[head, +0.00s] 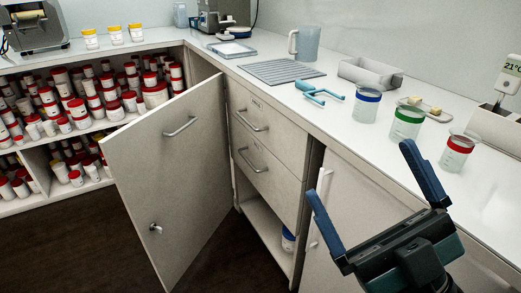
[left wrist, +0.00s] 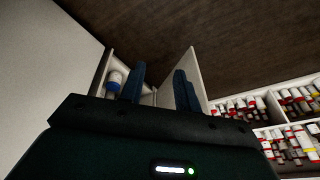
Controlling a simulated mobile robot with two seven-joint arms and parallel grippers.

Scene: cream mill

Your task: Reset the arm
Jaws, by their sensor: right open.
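My right gripper (head: 372,205) shows at the lower right of the head view. Its two blue fingers are spread wide with nothing between them, in front of the counter's edge. My left gripper (left wrist: 158,88) shows in the left wrist view, with its two dark blue fingers apart and nothing seen between them. The left arm does not show in the head view. A blue-lidded jar (left wrist: 115,82) appears beyond the left finger in the left wrist view; in the head view a blue-lidded jar (head: 288,240) stands in the low cupboard.
A cabinet door (head: 160,190) stands open into the room. Shelves (head: 95,133) hold many red-lidded jars. The counter (head: 225,62) carries blue-, green- and red-banded jars (head: 366,106), a blue tool (head: 320,93), a pitcher (head: 306,42) and a white tray (head: 370,75). Dark floor (head: 60,240) is clear at left.

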